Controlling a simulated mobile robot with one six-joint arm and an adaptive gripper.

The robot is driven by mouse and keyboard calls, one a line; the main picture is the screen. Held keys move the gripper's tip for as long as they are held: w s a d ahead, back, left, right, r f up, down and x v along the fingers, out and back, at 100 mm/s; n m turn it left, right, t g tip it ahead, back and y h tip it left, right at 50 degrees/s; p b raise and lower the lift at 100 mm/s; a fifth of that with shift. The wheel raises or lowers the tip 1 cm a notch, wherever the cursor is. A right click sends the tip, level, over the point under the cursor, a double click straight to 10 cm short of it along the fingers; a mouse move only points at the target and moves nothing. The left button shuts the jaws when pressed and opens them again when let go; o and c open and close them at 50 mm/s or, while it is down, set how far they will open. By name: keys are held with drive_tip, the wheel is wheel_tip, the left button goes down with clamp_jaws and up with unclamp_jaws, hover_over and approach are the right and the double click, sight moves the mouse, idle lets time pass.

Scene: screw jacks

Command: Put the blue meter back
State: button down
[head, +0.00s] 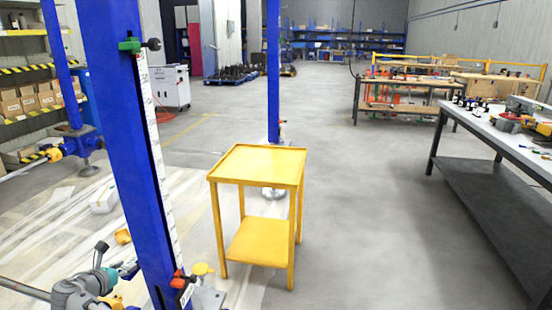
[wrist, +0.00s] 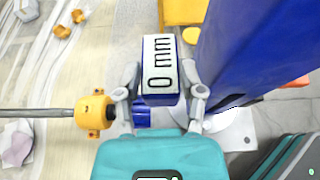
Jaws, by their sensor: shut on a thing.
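The blue meter (wrist: 160,62), a small blue block with a white face reading "0 mm", sits between the two fingers of my gripper (wrist: 161,82) in the wrist view. The fingers are shut on its sides. The tall blue post (wrist: 240,50) stands close on the right of the meter, with a gap visible between them. In the head view my gripper (head: 118,270) is at the lower left, just left of the post (head: 120,130); a small blue-and-white piece shows there. The post carries a white scale (head: 158,150), a green clamp (head: 130,46) and a red clamp (head: 180,279).
A yellow rod holder (wrist: 94,113) on a grey rod lies just left of my gripper. A yellow side table (head: 258,161) stands empty right of the post. A dark workbench (head: 488,190) with tools is at the right. The floor between them is clear.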

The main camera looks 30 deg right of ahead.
drive_tip(key=s+a+r+p, duration=0.1)
drive_tip(key=s+r+p, duration=0.2)
drive_tip(key=r+p, duration=0.3)
drive_tip(key=s+a+r+p, duration=0.1)
drive_tip(key=s+r+p, duration=0.3)
drive_tip(key=r+p, duration=0.2)
drive_tip(key=shift+r+p, duration=0.3)
drive_tip(key=shift+r, duration=0.6)
drive_tip(key=shift+s+d, duration=0.1)
